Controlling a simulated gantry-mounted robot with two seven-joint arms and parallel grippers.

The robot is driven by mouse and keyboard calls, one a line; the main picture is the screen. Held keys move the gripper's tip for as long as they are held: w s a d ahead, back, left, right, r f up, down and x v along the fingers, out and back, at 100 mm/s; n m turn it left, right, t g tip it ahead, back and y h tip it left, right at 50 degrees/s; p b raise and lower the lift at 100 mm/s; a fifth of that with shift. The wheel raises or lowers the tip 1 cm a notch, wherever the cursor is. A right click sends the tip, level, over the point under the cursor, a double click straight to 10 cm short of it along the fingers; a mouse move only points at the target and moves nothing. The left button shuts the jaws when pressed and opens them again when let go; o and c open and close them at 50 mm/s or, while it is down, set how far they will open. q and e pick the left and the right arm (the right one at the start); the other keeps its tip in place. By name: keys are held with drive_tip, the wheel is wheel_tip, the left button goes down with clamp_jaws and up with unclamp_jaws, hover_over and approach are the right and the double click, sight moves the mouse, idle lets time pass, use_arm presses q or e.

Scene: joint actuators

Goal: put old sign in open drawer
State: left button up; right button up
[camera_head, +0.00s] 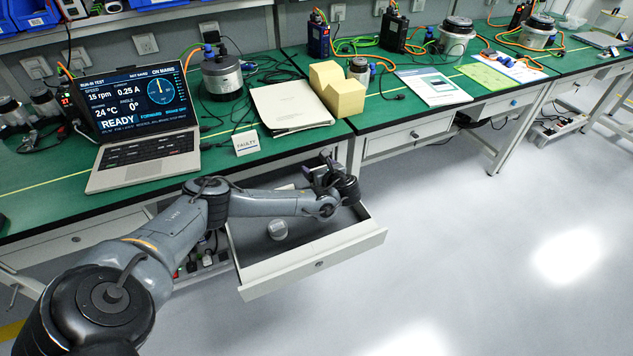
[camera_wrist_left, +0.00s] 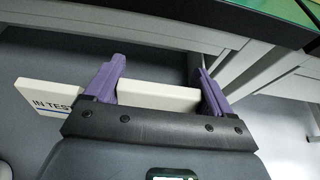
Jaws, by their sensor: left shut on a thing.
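My left gripper (camera_head: 325,172) is over the back right part of the open drawer (camera_head: 312,264) in the head view. In the left wrist view, the purple fingers of the left gripper (camera_wrist_left: 163,65) are shut on a white sign (camera_wrist_left: 157,97). The sign reads "IN TEST" and sticks out to the left past one finger. In the head view the sign is largely hidden by the gripper and arm. Another small white sign, reading "FAULTY" (camera_head: 246,143), stands on the green bench in front of a binder. My right gripper is not in view.
A round metal part (camera_head: 277,230) lies in the drawer. The floor to the right is clear.

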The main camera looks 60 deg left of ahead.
use_arm(q)
drive_tip(key=shift+s+a+f, duration=0.15)
drive_tip(key=shift+a+f, duration=0.1)
drive_tip(key=shift+a, duration=0.15)
wheel_tip(320, 180, down, 4)
drive_tip(key=b, duration=0.3)
drive_tip(key=shift+d, duration=0.1)
drive_tip(key=o, duration=0.9)
drive_tip(key=shift+f, duration=0.1)
drive_tip(key=shift+c, duration=0.2)
drive_tip(key=p+v, duration=0.3)
drive_tip(key=v, duration=0.2)
drive_tip(key=p+v, duration=0.3)
drive_tip(key=v, duration=0.3)
drive_tip(key=shift+r, duration=0.25)
drive_tip(key=shift+s+d+r, duration=0.1)
drive_tip(key=shift+d, duration=0.3)
